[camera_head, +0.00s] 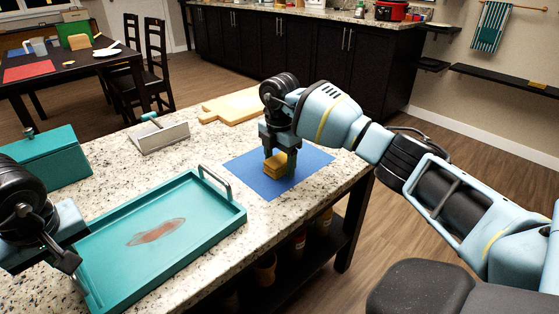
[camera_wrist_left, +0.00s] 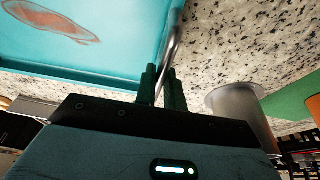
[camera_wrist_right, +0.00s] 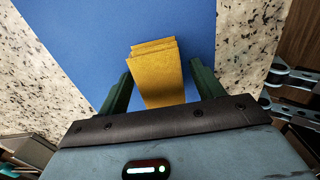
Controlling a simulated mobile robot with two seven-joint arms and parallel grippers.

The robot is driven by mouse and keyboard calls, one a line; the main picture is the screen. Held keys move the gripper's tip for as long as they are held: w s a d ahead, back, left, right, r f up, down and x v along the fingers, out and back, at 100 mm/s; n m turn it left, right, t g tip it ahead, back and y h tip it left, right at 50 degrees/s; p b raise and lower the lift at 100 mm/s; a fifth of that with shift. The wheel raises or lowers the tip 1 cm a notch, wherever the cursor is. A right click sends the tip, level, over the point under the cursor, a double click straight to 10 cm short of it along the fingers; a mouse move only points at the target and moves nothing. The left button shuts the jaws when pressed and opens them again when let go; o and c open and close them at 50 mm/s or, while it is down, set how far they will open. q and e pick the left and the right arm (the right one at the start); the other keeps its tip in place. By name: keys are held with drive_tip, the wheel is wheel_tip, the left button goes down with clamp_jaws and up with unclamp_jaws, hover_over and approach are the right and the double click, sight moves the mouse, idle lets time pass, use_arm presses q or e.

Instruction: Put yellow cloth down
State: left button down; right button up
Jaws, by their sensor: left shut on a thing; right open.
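The yellow cloth (camera_head: 275,164) is a folded stack on the blue mat (camera_head: 305,165). In the right wrist view the cloth (camera_wrist_right: 157,72) lies between the two green fingers of my right gripper (camera_wrist_right: 160,85), with a gap showing on both sides. My right gripper (camera_head: 279,158) is open and low over the mat. My left gripper (camera_wrist_left: 167,85) is shut on the metal handle (camera_wrist_left: 175,50) of the teal tray (camera_wrist_left: 100,72). In the head view its fingers are mostly hidden at the left edge.
The tray (camera_head: 215,222) has a reddish-brown stain (camera_head: 157,232) on it. A teal box (camera_head: 45,160), a grey-white holder (camera_head: 160,137) and a wooden board (camera_head: 232,104) stand on the speckled counter. The counter's right edge is near the mat.

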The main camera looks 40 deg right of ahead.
sight(278, 157)
wheel_tip(278, 157, up, 12)
drive_tip(key=shift+r, duration=0.15)
drive_tip(key=shift+o, duration=0.4)
drive_tip(key=shift+w, duration=0.15)
drive_tip(key=shift+w+d, duration=0.2)
drive_tip(key=shift+w, duration=0.05)
idle(0.4)
wheel_tip(278, 157, down, 7)
drive_tip(key=shift+s+a+f, duration=0.1)
drive_tip(key=shift+s+f, duration=0.1)
drive_tip(key=shift+f, duration=1.15)
drive_tip(key=shift+s+a+f, duration=0.1)
drive_tip(key=shift+s+f, duration=0.1)
drive_tip(key=shift+f, duration=1.1)
